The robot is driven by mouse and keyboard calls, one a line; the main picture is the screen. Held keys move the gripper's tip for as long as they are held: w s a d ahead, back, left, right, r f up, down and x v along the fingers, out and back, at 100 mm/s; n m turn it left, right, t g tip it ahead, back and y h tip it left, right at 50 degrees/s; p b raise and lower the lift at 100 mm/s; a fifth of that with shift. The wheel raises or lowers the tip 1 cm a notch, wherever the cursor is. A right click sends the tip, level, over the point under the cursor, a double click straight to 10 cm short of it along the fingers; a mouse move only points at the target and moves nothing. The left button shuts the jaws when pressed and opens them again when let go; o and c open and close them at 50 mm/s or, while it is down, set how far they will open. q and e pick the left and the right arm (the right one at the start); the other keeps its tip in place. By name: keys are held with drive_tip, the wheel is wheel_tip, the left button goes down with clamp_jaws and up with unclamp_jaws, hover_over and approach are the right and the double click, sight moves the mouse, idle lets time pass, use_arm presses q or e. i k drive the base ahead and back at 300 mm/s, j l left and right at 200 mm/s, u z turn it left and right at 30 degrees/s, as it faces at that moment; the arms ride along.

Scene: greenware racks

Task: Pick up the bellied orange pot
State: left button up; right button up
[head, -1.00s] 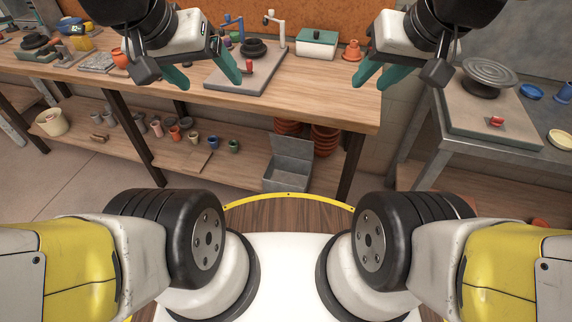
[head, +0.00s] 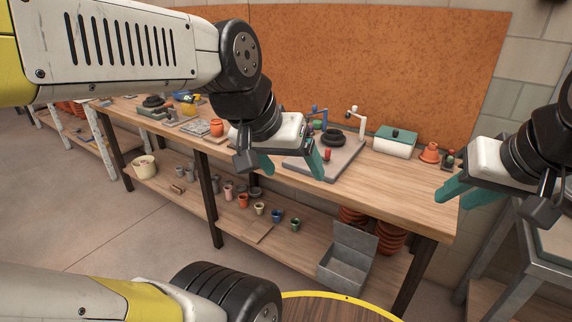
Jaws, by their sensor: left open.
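A rounded orange pot (head: 217,127) stands on the wooden bench, left of my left gripper in the head view. It looks like the bellied one, though it is small here. My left gripper (head: 290,166) has its teal fingers spread and empty, in front of the bench and to the right of the pot, not touching it. My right gripper (head: 458,200) is at the right, near the bench's right end, with its fingers apart and nothing between them.
The bench (head: 385,195) also carries a grey board (head: 297,166) with tools, a green-lidded white box (head: 395,142) and a stepped orange piece (head: 429,153). Small pots and a grey open bin (head: 348,268) are on the lower shelf. Bare wood lies right of the board.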

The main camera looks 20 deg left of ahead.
sight(216, 125)
drive_tip(key=i+j+u, duration=0.1)
drive_tip(key=u, duration=0.45)
drive_tip(key=i+j+u, duration=0.6)
drive_tip(key=i, duration=0.35)
drive_tip(key=i+j, duration=0.2)
drive_tip(key=i, duration=0.25)
drive_tip(key=i+j+u, duration=0.1)
drive_tip(key=i, duration=0.4)
drive_tip(key=j, duration=0.1)
